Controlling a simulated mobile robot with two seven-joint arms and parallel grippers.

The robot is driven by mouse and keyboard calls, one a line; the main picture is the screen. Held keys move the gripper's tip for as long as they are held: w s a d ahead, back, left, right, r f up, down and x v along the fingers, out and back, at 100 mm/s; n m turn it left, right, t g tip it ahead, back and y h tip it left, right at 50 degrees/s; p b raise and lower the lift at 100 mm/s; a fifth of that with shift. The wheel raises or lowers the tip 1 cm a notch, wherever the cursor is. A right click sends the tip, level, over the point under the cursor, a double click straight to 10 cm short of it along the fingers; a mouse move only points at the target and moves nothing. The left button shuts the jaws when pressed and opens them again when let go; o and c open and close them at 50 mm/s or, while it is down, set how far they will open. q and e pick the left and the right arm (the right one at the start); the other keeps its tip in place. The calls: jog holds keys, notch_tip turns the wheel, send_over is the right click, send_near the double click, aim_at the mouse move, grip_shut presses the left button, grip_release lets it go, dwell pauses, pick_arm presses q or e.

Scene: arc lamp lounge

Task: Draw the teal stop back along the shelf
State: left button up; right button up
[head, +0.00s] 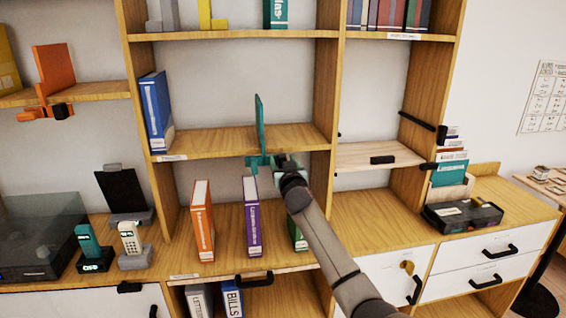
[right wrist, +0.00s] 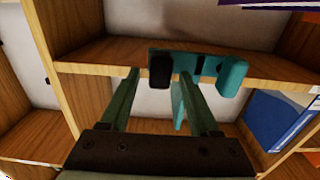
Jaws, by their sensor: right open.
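The teal stop (head: 260,124) stands upright on the middle shelf (head: 205,142), right of that bay's centre. Its clamp sits at the shelf's front edge. In the right wrist view the clamp's teal block (right wrist: 232,76) and a black knob (right wrist: 160,72) show. My right gripper (head: 277,161) comes up from the lower right to the clamp, at the shelf edge. In the right wrist view its open fingers (right wrist: 158,76) have the knob between their tips; whether they touch it I cannot tell. My left gripper is out of view.
A blue binder (head: 156,110) stands at the shelf's left end, with bare shelf between it and the stop. An upright divider (head: 322,90) is close on the right. Orange (head: 202,220) and purple (head: 252,215) binders stand below. An orange stop (head: 54,70) is on the left shelf.

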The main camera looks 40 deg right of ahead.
jog(key=shift+s, duration=0.1)
jog(key=b+v, duration=0.1)
jog(key=v, duration=1.1)
jog(key=shift+s, duration=0.2)
jog(key=shift+a, duration=0.1)
jog(key=s+a+f+n+g+y, duration=0.1)
jog(key=s+a+f+n+y, duration=0.25)
jog(key=a+f, duration=0.65)
jog(key=s+a+f+n+g+y, duration=0.1)
jog(key=s+a+f+n+y, duration=0.3)
jog(key=f, duration=0.9)
jog(key=s+a+f+g+y, duration=0.4)
jog(key=s+a+f, duration=1)
jog(key=s+a, duration=0.3)
jog(key=shift+s+f+n+p, duration=0.3)
jog(key=shift+s+n+p, duration=0.15)
jog(key=shift+s, duration=0.3)
